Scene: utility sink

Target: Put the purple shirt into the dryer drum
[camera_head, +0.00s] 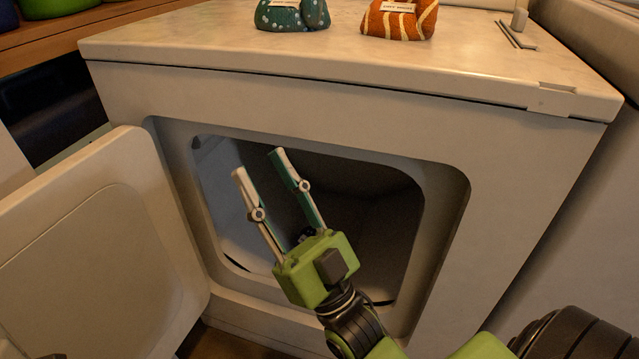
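The dryer (300,105) stands ahead with its square door (95,250) swung open to the left. The drum opening (375,215) is dark inside, with a paler grey-blue surface at its left. My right gripper (258,163) is in front of the opening, its two fingers pointing up and into it. The fingers are apart and I see nothing held between them. How deep the fingertips reach is hard to tell. I see no purple shirt; the gripper and shadow hide part of the drum.
A teal dotted cloth bundle (292,14) and an orange striped cloth bundle (399,18) sit on the dryer top. A wooden shelf (110,20) is at the upper left. The open door takes up the left side. A pale surface stands close on the right.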

